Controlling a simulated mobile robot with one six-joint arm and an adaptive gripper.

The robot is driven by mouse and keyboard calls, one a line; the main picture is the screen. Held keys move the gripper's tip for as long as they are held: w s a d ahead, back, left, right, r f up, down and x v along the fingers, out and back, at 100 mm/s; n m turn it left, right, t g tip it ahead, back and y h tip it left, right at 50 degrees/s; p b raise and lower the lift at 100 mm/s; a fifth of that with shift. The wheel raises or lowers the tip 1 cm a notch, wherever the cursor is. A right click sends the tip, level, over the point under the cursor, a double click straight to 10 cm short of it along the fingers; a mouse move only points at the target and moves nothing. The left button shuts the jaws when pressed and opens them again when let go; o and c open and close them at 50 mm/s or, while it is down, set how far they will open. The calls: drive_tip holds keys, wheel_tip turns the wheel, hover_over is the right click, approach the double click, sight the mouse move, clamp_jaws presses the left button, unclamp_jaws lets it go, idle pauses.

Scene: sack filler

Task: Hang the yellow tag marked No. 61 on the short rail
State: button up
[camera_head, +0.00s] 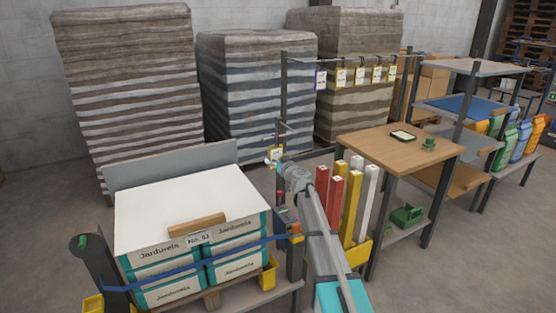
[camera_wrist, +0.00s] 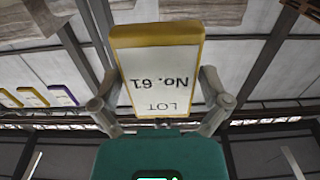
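The yellow-framed tag (camera_wrist: 160,70) has a white face that reads "LOT No. 61", upside down in the wrist view. In the head view the tag (camera_head: 276,152) is small, at the end of my arm. My gripper (camera_wrist: 160,98) has a finger against each side of the tag and is shut on it; it also shows in the head view (camera_head: 274,160). The short rail (camera_head: 287,128) sticks out from a dark post just above the tag. I cannot tell whether tag and rail touch.
A long rail (camera_head: 345,60) higher up carries one purple tag (camera_head: 320,79) and several yellow tags (camera_head: 359,76). A wooden-topped table (camera_head: 385,148) stands right of my arm, with red, yellow and white posts beside it. Stacked sacks (camera_head: 190,215) stand at the left front.

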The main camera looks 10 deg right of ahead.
drive_tip(key=shift+s, duration=0.1)
idle(0.3)
drive_tip(key=v, duration=1.1)
drive_tip(key=shift+s+d, duration=0.2)
drive_tip(key=shift+s, duration=0.15)
drive_tip(key=s+a+f+n+g+y, duration=0.1)
drive_tip(key=s+a+f+g, duration=0.45)
drive_tip(key=s, duration=0.25)
drive_tip(key=s+a+f+n+g+y, duration=0.1)
drive_tip(key=s+a+f+g, duration=0.4)
drive_tip(key=s, duration=0.3)
drive_tip(key=s+d+f+m+g+h, duration=0.2)
drive_tip(key=s+d+f+g+h, duration=0.15)
drive_tip(key=s+f, duration=0.45)
drive_tip(key=s+d+m+g+h, duration=0.3)
drive_tip(key=s+d+h, duration=0.1)
drive_tip(key=s, duration=0.6)
wheel_tip(320, 180, up, 13)
drive_tip(key=p, duration=1.3)
drive_tip(key=shift+m, duration=0.3)
